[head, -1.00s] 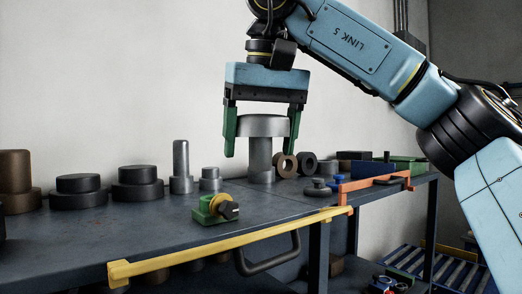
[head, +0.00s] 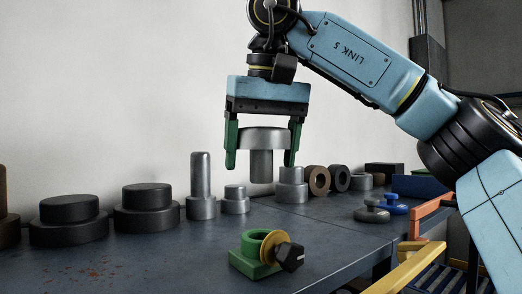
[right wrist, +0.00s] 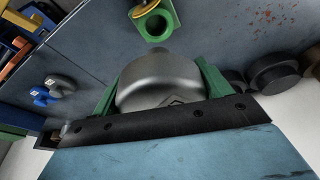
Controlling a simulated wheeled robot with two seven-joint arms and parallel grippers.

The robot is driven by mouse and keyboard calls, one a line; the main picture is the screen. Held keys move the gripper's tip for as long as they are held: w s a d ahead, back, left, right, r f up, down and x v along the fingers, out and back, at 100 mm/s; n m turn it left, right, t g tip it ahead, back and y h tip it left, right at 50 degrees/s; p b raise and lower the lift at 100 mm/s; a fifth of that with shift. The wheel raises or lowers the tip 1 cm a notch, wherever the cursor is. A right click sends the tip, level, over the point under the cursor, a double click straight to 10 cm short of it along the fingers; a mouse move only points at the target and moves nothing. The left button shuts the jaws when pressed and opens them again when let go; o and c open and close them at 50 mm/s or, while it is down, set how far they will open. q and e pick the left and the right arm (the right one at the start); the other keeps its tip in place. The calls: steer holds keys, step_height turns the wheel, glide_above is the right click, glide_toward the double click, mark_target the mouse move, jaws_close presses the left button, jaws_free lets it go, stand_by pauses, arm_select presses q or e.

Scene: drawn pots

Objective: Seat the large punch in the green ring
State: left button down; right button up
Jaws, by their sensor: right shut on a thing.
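The large punch (head: 262,140) is grey metal with a wide round head above a thick shaft. My right gripper (head: 260,166) is shut on its head, one green finger on each side. The punch hangs upright, its lower end above the bench top. My left gripper is out of view.
A yellow disc with a black knob (head: 288,257) is at the green block's right side. Grey stepped punches (head: 201,190) and black stepped cylinders (head: 146,208) line the back. Brown and black rings (head: 318,180) lie right.

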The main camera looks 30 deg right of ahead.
mark_target(264, 181)
steer(key=shift+s+r, duration=0.1)
steer(key=shift+s, duration=0.05)
